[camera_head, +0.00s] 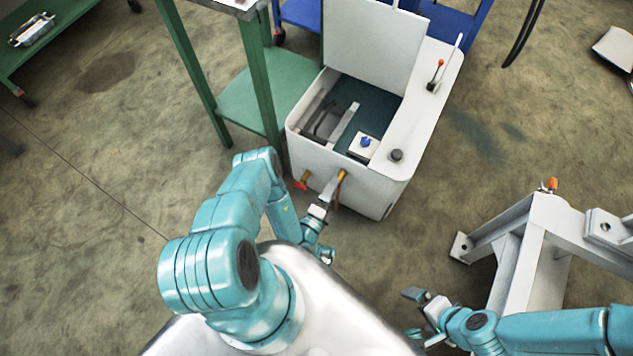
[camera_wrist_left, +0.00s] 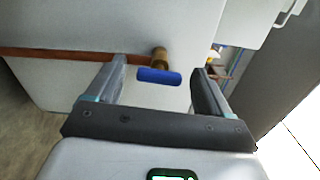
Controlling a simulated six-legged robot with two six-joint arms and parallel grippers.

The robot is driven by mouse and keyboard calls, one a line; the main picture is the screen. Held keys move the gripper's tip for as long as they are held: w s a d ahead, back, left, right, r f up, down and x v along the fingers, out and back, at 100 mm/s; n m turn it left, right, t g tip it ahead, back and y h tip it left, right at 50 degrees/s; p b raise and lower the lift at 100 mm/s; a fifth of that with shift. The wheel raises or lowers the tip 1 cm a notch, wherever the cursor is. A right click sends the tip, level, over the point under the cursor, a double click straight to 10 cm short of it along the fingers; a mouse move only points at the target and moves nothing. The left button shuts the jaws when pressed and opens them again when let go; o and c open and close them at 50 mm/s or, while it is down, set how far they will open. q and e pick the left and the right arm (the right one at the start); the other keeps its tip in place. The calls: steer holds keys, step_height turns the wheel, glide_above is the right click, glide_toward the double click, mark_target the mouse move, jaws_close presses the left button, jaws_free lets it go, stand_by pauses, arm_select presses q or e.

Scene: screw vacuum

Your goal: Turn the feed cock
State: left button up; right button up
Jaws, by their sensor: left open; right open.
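A white machine (camera_head: 370,193) stands ahead with its lid up. Two brass cocks stick out low on its front: one with a red handle (camera_head: 301,184) on the left, and another brass cock (camera_head: 342,174) to its right. In the left wrist view a cock with a blue handle (camera_wrist_left: 160,76) lies between the fingertips of my left gripper, which is open with a gap on both sides of the handle. In the head view my left gripper (camera_head: 329,192) is at the right-hand cock and partly hides it. My right gripper (camera_head: 413,312) is open and empty, low at the right.
A green table (camera_head: 262,75) stands close to the machine's left side. A white steel frame (camera_head: 532,245) stands at the right near my right arm. A blue knob (camera_head: 366,141) and a black knob (camera_head: 396,155) are on the machine.

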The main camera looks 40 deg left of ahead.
arm_select(q)
steer(key=v, duration=1.4)
steer(key=shift+s+d+p, duration=0.2)
steer(key=shift+p, duration=0.2)
steer(key=shift+r, duration=0.1)
